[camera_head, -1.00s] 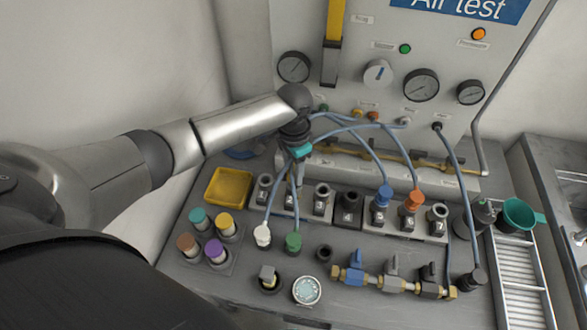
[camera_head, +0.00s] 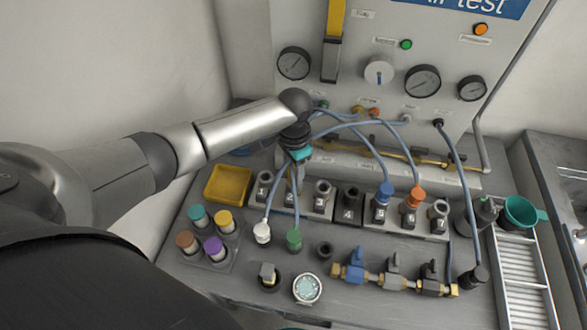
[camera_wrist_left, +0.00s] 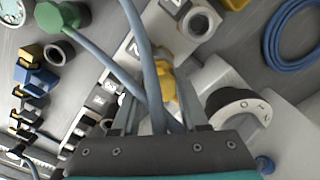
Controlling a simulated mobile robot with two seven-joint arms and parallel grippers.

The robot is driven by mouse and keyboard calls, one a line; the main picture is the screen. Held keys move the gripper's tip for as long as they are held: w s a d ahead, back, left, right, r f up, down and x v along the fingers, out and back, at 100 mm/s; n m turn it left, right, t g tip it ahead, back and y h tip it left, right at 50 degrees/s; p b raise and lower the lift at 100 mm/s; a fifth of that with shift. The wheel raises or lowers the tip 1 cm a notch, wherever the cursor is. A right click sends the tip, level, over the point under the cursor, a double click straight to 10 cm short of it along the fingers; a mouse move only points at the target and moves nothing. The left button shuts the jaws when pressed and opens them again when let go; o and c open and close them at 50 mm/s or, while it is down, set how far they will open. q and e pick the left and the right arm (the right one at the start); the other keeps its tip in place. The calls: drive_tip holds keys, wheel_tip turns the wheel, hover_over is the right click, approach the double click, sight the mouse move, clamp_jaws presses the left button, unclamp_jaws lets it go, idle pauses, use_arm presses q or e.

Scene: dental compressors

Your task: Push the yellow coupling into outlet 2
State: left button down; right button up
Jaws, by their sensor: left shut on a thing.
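My left gripper (camera_head: 294,181) is over the row of numbered outlets, at outlet 2 (camera_head: 290,202). In the left wrist view its two fingers are shut on the yellow coupling (camera_wrist_left: 166,82), which sits between them. In that view the coupling is in line with the outlet row, at the outlet beside the bare socket (camera_wrist_left: 197,24). The gripper and hoses hide most of outlet 2, so I cannot tell how deep the coupling sits in it. My right gripper is not in view.
Outlet 1 (camera_head: 264,186) and outlet 3 (camera_head: 322,193) flank it closely. Blue (camera_head: 385,192) and orange (camera_head: 415,197) couplings sit farther right. Hoses run beside the gripper to the white (camera_head: 262,232) and green (camera_head: 293,239) couplings. A yellow tray (camera_head: 228,185) stands left.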

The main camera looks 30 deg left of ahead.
use_arm(q)
drive_tip(key=shift+f, duration=0.35)
drive_tip(key=shift+c, duration=1.8)
unclamp_jaws()
drive_tip(key=shift+r, duration=0.15)
wheel_tip(320, 180, up, 15)
drive_tip(key=p, duration=0.2)
